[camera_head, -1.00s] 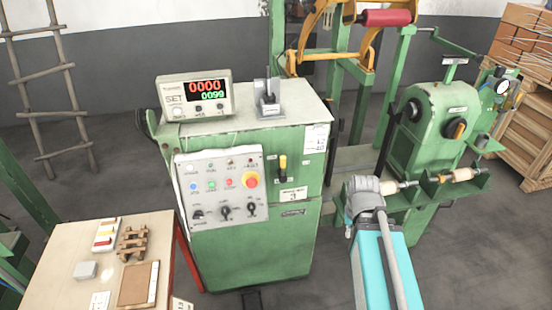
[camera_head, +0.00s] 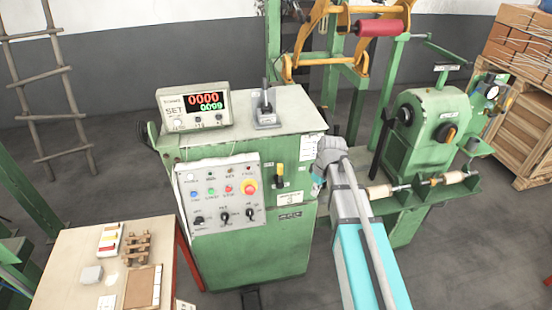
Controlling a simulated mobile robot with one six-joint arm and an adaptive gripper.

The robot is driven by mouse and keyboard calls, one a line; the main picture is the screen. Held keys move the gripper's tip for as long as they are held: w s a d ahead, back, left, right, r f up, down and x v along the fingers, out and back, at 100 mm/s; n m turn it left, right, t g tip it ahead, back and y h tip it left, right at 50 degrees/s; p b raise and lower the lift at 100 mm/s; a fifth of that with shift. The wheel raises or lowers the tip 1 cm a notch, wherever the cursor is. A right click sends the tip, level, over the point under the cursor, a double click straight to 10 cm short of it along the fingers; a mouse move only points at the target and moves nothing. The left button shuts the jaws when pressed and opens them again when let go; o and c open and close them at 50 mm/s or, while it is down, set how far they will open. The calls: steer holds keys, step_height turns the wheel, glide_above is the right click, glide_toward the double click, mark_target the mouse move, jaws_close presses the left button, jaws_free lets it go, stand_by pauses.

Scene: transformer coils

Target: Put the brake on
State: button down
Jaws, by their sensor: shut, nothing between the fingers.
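The green control cabinet (camera_head: 250,255) stands in the middle of the view. A short lever with a yellow and black handle (camera_head: 278,175) is on its front, right of the grey button panel (camera_head: 218,205). Another lever on a grey bracket (camera_head: 265,112) stands upright on top. I cannot read which label marks the brake. My gripper (camera_head: 317,184) is just right of the cabinet's front, mostly hidden by my wrist. The little that shows looks shut and empty, apart from the yellow-handled lever.
The green winding machine (camera_head: 418,135) stands at right, with a shelf holding wooden-handled tools. A table (camera_head: 75,255) with small parts is at lower left. Wooden crates (camera_head: 525,135) stand at far right.

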mark_target(279, 173)
steer(key=w+a+r+n+p, duration=0.2)
steer(key=w+a+n, duration=0.1)
steer(key=w+a, duration=0.1)
steer(key=w+a+r+n+y+p, duration=0.1)
steer(key=w+a+r+n+p, duration=0.1)
steer(key=w, duration=0.3)
steer(key=w+a+r+n+y+p, duration=0.1)
steer(key=w+a+r+n+p, duration=0.1)
steer(key=w+a+r+n, duration=0.2)
steer(key=shift+w+a+n, duration=0.45)
steer(key=shift+a+n, duration=0.05)
steer(key=shift+a, duration=0.3)
steer(key=shift+f, duration=0.25)
steer(key=b+x, duration=0.8)
steer(key=x, duration=0.1)
steer(key=shift+s+b, duration=0.15)
steer(key=shift+b, duration=0.25)
steer(key=shift+a+f+b, duration=0.2)
steer(key=shift+f+b, duration=0.1)
steer(key=shift+b, duration=0.05)
steer(key=shift+a, duration=0.1)
